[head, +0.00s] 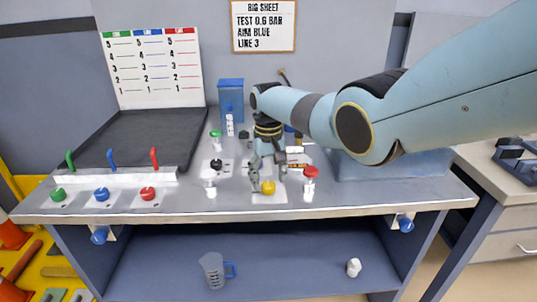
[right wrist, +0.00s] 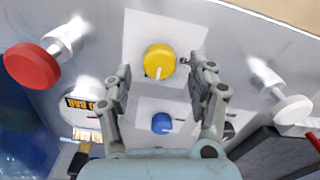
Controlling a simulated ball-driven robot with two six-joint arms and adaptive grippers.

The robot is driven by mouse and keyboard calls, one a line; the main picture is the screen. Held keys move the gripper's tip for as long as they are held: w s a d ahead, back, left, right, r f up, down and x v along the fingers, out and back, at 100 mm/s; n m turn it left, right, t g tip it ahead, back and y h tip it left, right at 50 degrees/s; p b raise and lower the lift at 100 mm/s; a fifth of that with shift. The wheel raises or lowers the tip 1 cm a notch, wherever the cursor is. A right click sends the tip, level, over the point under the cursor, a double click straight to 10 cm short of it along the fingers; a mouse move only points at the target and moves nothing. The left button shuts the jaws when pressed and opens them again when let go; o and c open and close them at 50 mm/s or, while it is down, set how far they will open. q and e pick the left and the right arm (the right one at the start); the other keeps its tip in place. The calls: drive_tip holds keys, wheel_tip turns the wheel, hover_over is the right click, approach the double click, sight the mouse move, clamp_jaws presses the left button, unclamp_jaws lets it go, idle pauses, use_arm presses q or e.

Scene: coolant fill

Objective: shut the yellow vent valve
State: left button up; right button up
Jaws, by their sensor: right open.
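The yellow vent valve (head: 268,187) is a round knob on a white plate near the front edge of the bench. It also shows in the right wrist view (right wrist: 159,60), with a pale pointer mark on its face. My right gripper (head: 268,180) is open and points down over the yellow knob. In the right wrist view its two fingers (right wrist: 155,72) stand on either side of the knob, with a gap on each side. I cannot tell the exact height of the fingertips over it. My left gripper is not in view.
A red knob (head: 311,172) stands close to the right, and a white knob (head: 210,176) to the left. A blue knob (right wrist: 162,123) lies behind the yellow one. Green (head: 58,194), blue (head: 102,194) and red (head: 148,193) knobs line the bench's front left. A jug (head: 212,270) sits on the lower shelf.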

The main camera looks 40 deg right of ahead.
sight(269, 184)
wheel_tip(269, 184, up, 10)
drive_tip(key=shift+r, duration=0.15)
drive_tip(key=shift+s, duration=0.1)
idle(0.5)
